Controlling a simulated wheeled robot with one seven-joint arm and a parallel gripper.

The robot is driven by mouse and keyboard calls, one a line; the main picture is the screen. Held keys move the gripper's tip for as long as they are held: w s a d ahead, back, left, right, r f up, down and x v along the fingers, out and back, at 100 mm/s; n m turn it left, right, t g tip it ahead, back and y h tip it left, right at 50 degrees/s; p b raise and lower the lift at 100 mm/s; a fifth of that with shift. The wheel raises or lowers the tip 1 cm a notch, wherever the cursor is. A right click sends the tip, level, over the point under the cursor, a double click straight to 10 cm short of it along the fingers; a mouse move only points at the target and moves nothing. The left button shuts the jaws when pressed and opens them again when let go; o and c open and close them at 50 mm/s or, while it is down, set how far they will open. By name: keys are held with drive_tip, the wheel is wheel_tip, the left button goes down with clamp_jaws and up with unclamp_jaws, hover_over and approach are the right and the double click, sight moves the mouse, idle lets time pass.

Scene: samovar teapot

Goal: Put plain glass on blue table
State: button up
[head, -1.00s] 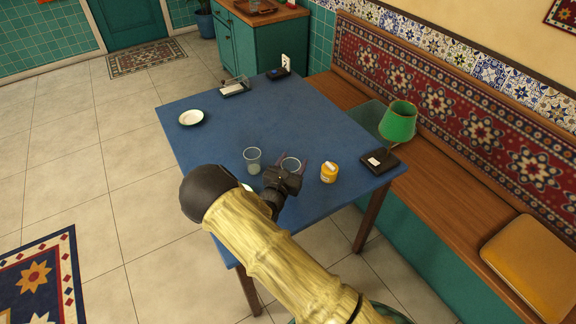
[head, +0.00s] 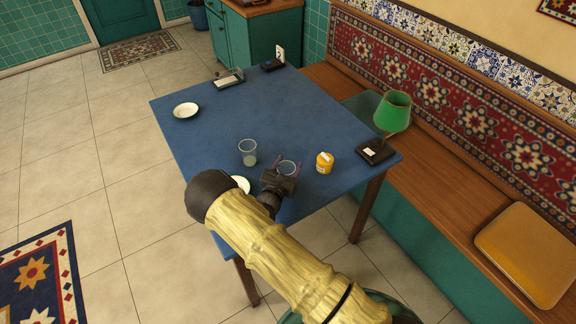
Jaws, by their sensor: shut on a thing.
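A blue table (head: 224,148) fills the middle of the head view. My gripper (head: 287,164) is over its near part, shut on a clear glass (head: 287,168). The fingers stand on either side of this glass. I cannot tell whether its base touches the tabletop. A second clear glass (head: 248,153) stands upright on the table, just left of my gripper. I cannot make out any pattern on either glass.
A white saucer (head: 186,111) lies at the far left. Another white saucer (head: 241,184) is partly hidden by my arm. A yellow jar (head: 325,163) and a green lamp (head: 394,112) on a dark base stand right of my gripper. The table's centre is clear.

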drive_tip(key=shift+f, duration=0.1)
drive_tip(key=o, duration=1)
drive_tip(key=shift+s, duration=0.1)
drive_tip(key=b+v, duration=0.1)
drive_tip(key=v, duration=1)
drive_tip(key=shift+s+a+b, duration=0.15)
drive_tip(key=shift+s+b, duration=0.2)
drive_tip(key=shift+s, duration=0.05)
